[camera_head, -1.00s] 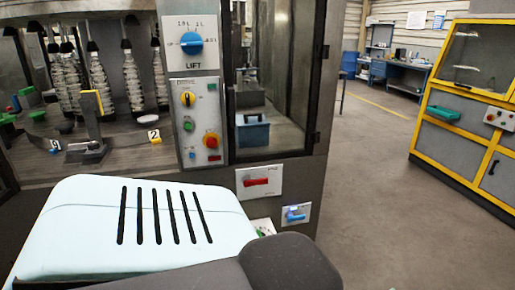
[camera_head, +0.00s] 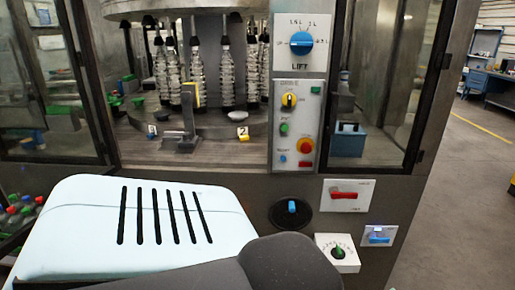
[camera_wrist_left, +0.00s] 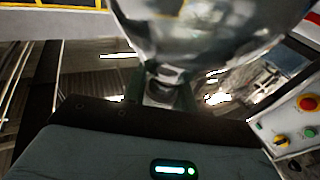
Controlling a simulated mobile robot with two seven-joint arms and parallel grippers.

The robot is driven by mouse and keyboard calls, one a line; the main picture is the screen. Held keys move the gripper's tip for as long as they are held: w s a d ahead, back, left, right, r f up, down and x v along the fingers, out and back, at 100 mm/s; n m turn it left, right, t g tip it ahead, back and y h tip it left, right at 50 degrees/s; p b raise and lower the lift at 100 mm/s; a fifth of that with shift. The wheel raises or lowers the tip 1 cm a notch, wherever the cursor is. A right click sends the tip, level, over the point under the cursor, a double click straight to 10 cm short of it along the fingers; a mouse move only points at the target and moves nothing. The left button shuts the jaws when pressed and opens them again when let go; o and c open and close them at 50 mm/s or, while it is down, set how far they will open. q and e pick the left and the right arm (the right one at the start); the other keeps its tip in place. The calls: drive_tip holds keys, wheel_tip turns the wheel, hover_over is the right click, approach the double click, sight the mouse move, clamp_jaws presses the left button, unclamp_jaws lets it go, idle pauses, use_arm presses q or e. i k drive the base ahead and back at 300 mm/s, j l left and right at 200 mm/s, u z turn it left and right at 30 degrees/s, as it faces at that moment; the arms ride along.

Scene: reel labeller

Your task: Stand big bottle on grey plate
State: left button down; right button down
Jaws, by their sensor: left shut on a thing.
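In the left wrist view a large clear, shiny bottle (camera_wrist_left: 205,35) fills the top middle, blurred and cut off by the frame edge. My left gripper (camera_wrist_left: 162,95) is shut on its narrow lower part in the picture. The head view shows neither this gripper nor the held bottle. My right gripper is in neither view. I cannot make out a grey plate for certain; the machine's grey deck (camera_head: 215,155) shows behind its front opening.
A metal bracket with a yellow top (camera_head: 185,120) and number tags (camera_head: 243,132) are on the deck. The LIFT panel (camera_head: 300,43) and button panel (camera_head: 297,125) are right of the opening. Free floor (camera_head: 465,190) lies far right.

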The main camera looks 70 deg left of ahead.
sight(237, 114)
drive_tip(key=k+j+u, duration=0.1)
drive_tip(key=j+u, duration=0.25)
drive_tip(key=k+j, duration=0.1)
drive_tip(key=j, duration=0.65)
drive_tip(key=k+j, duration=0.15)
drive_tip(key=j, duration=0.2)
